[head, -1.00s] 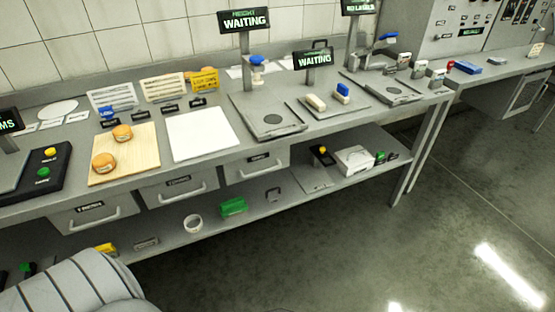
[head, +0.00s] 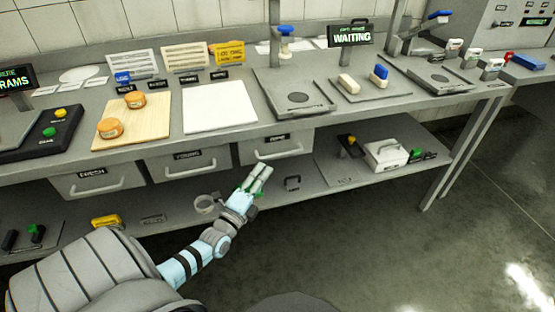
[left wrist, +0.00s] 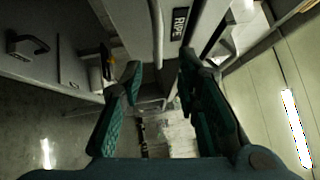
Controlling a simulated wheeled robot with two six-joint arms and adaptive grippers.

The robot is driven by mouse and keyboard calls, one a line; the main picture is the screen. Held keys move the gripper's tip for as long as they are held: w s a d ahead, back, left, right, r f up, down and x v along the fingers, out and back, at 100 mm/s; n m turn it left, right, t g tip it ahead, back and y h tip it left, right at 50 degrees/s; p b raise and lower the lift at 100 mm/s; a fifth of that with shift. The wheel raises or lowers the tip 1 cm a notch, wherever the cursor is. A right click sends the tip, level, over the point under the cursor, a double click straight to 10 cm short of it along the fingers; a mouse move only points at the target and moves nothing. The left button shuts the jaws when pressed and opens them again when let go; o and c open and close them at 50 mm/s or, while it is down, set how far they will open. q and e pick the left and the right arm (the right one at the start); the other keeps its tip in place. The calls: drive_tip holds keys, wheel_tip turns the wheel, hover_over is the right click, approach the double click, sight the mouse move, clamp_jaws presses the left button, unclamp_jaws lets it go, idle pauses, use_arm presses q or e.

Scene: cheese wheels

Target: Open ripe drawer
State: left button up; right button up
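The ripe drawer (head: 300,145) is the rightmost of three grey drawers under the bench and looks closed. Its front carries a small dark label and a bar handle. In the left wrist view, its RIPE label (left wrist: 181,22) is at top centre. My left gripper (head: 265,170) is just below and in front of this drawer, its fingers pointing up toward the handle. In the left wrist view, the two fingers of the left gripper (left wrist: 160,66) are apart with nothing clearly held. I cannot tell whether they touch the handle. My right gripper is not in view.
The young drawer (head: 178,168) and a further left drawer (head: 80,186) look closed. Two orange cheese wheels sit on a wooden board (head: 150,128), beside a white sheet (head: 220,108). Floor at right is clear.

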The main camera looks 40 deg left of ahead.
sight(278, 155)
use_arm(q)
drive_tip(key=b+x, duration=0.1)
drive_tip(key=x, duration=0.2)
drive_tip(key=b+x, duration=0.1)
drive_tip(key=x, duration=0.2)
drive_tip(key=b+x, duration=0.2)
drive_tip(key=x, duration=0.1)
drive_tip(key=shift+f, duration=0.3)
drive_tip(key=shift+w, duration=0.25)
drive_tip(key=shift+r, duration=0.2)
drive_tip(key=c, duration=0.6)
clamp_jaws()
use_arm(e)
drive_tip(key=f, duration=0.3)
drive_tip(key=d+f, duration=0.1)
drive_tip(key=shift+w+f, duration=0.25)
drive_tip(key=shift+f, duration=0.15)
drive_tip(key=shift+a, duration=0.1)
